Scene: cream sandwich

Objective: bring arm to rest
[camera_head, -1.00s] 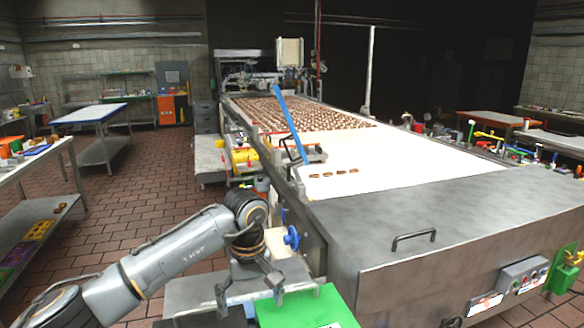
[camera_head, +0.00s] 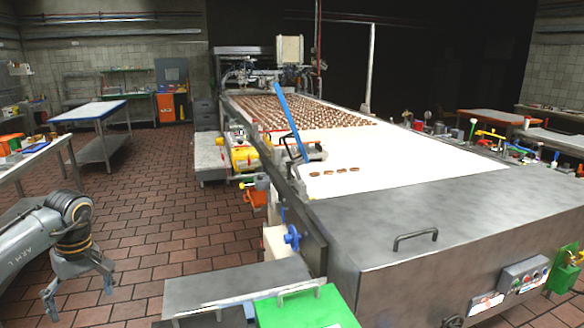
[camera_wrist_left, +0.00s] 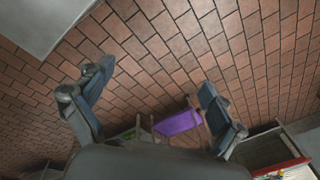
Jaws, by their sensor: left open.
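My left gripper (camera_head: 78,292) hangs at the lower left in the head view, over the brick floor and clear of the conveyor machine. Its fingers point down and stand apart, with nothing between them. In the left wrist view the open fingers (camera_wrist_left: 152,108) show against the floor, and a purple item (camera_wrist_left: 178,122) lies beyond them, apart from them. My right gripper is not in view.
A long conveyor machine (camera_head: 430,210) with rows of cookies (camera_head: 290,112) fills the right. A green box (camera_head: 305,308) is by a low metal table (camera_head: 225,284). A shelved table (camera_head: 45,160) stands at the left edge. Brick floor (camera_head: 150,215) lies open between.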

